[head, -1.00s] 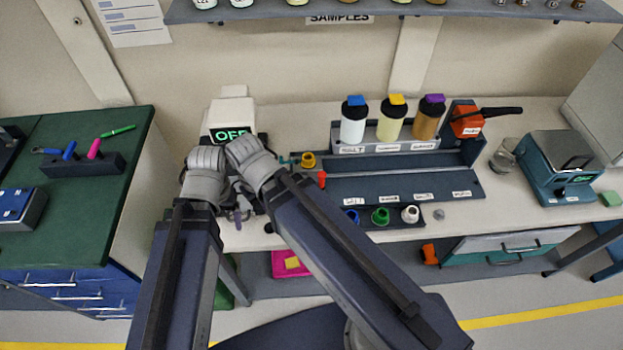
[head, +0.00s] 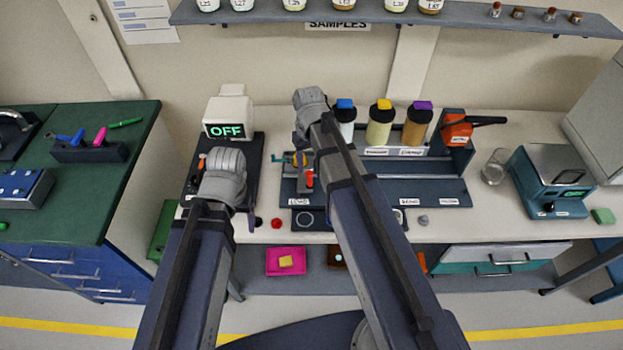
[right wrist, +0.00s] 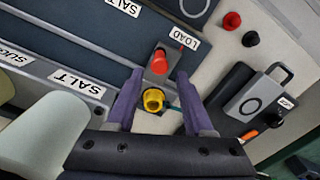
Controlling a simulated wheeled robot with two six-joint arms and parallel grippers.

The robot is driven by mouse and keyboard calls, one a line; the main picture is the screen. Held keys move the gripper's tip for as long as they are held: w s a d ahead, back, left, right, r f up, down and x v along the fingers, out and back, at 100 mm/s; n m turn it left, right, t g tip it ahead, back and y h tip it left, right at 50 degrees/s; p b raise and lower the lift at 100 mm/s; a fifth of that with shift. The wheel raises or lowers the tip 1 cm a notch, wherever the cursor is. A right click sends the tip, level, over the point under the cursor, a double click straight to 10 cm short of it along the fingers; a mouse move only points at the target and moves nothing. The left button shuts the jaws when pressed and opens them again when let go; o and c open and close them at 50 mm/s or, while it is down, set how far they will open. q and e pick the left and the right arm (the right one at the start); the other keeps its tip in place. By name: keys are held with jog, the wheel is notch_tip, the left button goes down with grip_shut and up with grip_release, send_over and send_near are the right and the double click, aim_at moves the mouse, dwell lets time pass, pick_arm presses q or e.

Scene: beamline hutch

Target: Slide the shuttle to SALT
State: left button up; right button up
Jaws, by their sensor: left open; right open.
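The shuttle, a grey block with a red knob (right wrist: 160,64), sits by the LOAD label (right wrist: 181,37) at the left end of the dark rail unit. In the head view its red knob (head: 309,179) shows just below my right gripper (head: 307,158). My right gripper (right wrist: 157,78) is open, its purple fingers reaching to either side of the shuttle, with no visible grip. A yellow ring-shaped fitting (right wrist: 153,99) lies between the fingers. A SALT label (right wrist: 75,82) shows in the wrist view; my right arm hides that stretch in the head view. My left gripper (head: 251,214) is open, partly hidden by its wrist.
An instrument reading OFF (head: 226,131) stands left of the rail. A red cap (head: 276,223) lies on the bench front. A glass beaker (head: 496,167) stands right.

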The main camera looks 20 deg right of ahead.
aim_at(310, 173)
jog(key=shift+s+d+f+b, duration=0.1)
jog(key=shift+f+b, duration=0.6)
jog(key=shift+f, duration=0.15)
notch_tip(310, 173, down, 6)
jog(key=b, duration=0.6)
jog(key=shift+r, duration=0.1)
grip_shut()
dwell(0.4)
